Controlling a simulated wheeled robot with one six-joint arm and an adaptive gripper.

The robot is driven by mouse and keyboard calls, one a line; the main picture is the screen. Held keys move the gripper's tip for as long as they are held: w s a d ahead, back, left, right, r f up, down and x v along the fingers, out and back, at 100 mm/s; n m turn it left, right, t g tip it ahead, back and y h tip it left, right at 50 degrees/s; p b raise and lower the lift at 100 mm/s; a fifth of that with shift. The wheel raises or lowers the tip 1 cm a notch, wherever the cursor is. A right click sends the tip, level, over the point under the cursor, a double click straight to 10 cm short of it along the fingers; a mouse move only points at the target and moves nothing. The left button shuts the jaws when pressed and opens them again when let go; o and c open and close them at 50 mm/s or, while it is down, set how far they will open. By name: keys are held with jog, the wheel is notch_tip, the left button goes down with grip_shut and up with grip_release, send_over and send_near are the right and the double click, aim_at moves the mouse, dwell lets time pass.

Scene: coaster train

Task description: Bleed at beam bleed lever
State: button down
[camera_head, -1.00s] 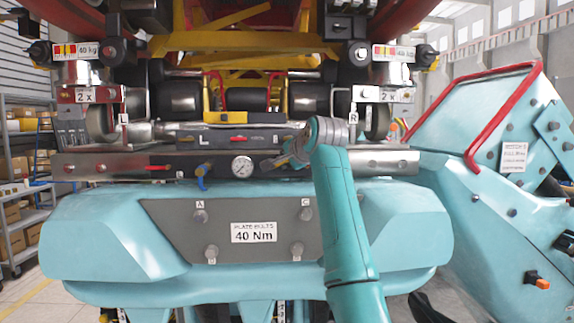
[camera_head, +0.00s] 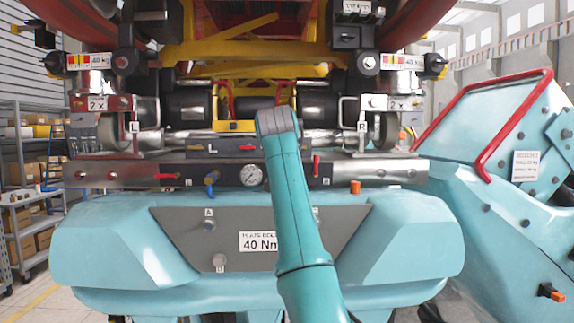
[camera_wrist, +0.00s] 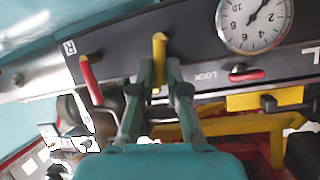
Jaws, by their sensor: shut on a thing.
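In the wrist view my gripper (camera_wrist: 159,82) is shut on a yellow lever (camera_wrist: 160,48) on the dark beam panel, with one finger on each side of it. No label for this lever is readable. The round gauge (camera_wrist: 254,22) is to the lever's right, and a red lever (camera_wrist: 91,80) near an R mark is to its left. In the head view my arm hides my gripper and the yellow lever. There the gauge (camera_head: 251,175) shows just left of my arm, on the steel beam (camera_head: 395,170).
In the head view a blue lever (camera_head: 211,179) and a red handle (camera_head: 165,176) are left of the gauge. A red lever (camera_head: 316,166) is close right of my arm. The teal nose (camera_head: 110,245) lies below the beam. A teal housing with a red rail (camera_head: 497,128) stands at right.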

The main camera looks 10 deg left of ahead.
jog(key=shift+s+a+n+h, duration=0.1)
jog(key=shift+a+n+h, duration=0.25)
jog(key=shift+n+h, duration=0.25)
jog(key=shift+t, duration=0.3)
jog(key=c, duration=1.2)
grip_release()
jog(key=shift+s, duration=0.1)
jog(key=v, duration=1.1)
jog(key=shift+s+r, duration=0.15)
jog(key=shift+s, duration=0.2)
